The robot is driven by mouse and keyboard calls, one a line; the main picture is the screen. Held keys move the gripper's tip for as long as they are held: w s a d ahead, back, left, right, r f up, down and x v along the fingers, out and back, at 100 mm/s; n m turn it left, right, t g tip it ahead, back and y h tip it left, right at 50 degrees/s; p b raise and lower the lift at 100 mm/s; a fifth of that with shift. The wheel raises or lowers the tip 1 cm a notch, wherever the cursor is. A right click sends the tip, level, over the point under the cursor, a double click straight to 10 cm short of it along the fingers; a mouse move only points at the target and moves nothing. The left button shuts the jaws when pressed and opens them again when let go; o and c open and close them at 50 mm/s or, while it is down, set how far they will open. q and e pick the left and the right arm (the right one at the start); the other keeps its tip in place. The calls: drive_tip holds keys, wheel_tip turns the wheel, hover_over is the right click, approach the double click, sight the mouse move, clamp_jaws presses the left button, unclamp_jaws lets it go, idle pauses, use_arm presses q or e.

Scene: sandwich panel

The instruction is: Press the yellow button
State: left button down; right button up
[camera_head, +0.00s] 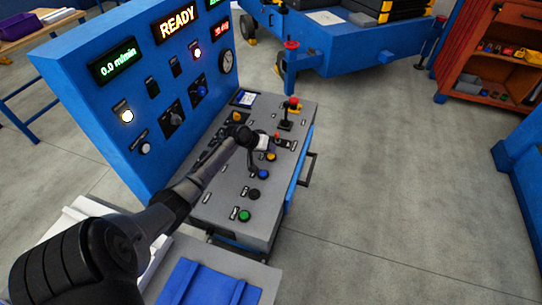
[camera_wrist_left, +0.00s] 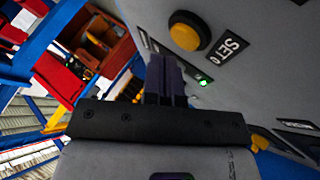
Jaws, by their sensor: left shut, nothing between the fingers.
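A round yellow button (camera_head: 271,156) sits on the sloped grey control panel (camera_head: 222,196), in a row with other coloured buttons. In the left wrist view a yellow button (camera_wrist_left: 187,31) with a dark collar shows large beside a "SET 0" label. My left gripper (camera_head: 262,143) is over the panel, close to the yellow button. Its dark fingers (camera_wrist_left: 165,62) are closed together and empty, just below and left of the button in the wrist view. They appear apart from the button, though the exact gap cannot be told. My right gripper is not in view.
Blue (camera_head: 264,174), black (camera_head: 253,194) and green (camera_head: 244,215) buttons line the panel's near side. A red-topped lever (camera_head: 289,115) stands at its far end. A blue upright board (camera_head: 105,115) with lit displays rises behind. The floor to the right is clear.

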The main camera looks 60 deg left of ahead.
sight(270, 155)
use_arm(q)
drive_tip(key=shift+f, duration=0.4)
drive_tip(key=shift+f, duration=0.2)
idle(0.6)
drive_tip(key=shift+f, duration=0.25)
idle(0.5)
drive_tip(key=shift+r, duration=0.15)
drive_tip(key=shift+r+p, duration=0.7)
drive_tip(key=shift+p, duration=0.05)
wheel_tip(270, 155, up, 5)
drive_tip(key=p, duration=0.5)
